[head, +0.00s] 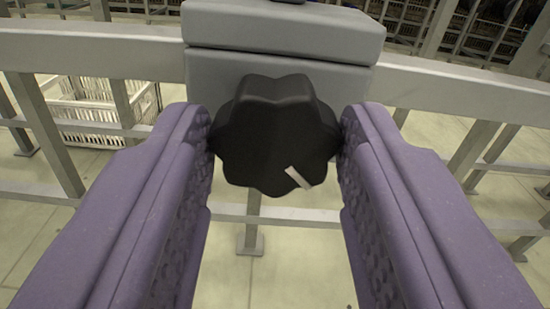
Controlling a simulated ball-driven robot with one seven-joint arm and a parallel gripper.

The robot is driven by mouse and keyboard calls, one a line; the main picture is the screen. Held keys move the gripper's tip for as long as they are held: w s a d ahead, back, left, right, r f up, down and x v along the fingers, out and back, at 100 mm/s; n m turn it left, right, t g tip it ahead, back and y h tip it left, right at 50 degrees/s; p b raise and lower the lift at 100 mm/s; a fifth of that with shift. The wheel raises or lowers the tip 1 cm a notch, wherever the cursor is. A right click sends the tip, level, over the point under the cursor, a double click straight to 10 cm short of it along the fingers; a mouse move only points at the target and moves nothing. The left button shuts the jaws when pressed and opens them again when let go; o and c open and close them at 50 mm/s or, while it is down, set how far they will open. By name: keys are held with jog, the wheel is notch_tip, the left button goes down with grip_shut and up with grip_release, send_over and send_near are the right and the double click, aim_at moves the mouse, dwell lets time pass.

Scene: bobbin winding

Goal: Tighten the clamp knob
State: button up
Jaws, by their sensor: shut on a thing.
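The clamp knob (272,130) is black and lobed, with a short white mark on its face pointing to the lower right. It sits at the front of a grey clamp block (283,32) in the upper middle of the head view. My gripper (275,140) has two purple textured fingers, one on each side of the knob. The fingers are shut on the knob, touching its left and right lobes. The knob's shaft is hidden behind it.
A grey metal rail (95,48) runs across behind the knob, with posts and lower bars. A white basket (98,108) stands beyond it at the left. Dark racks fill the far background. The pale floor below looks clear.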

jog(key=m+b, duration=0.1)
jog(key=m, duration=0.4)
jog(key=shift+s+f, duration=0.1)
jog(key=shift+f, duration=0.05)
jog(key=shift+m, duration=2.1)
jog(key=o, duration=1.1)
jog(key=shift+c, duration=0.2)
jog(key=s+p, duration=0.2)
jog(key=s, duration=0.5)
jog(key=shift+s+d+p, duration=0.15)
jog(key=shift+s+p, duration=0.2)
jog(key=shift+p, duration=0.05)
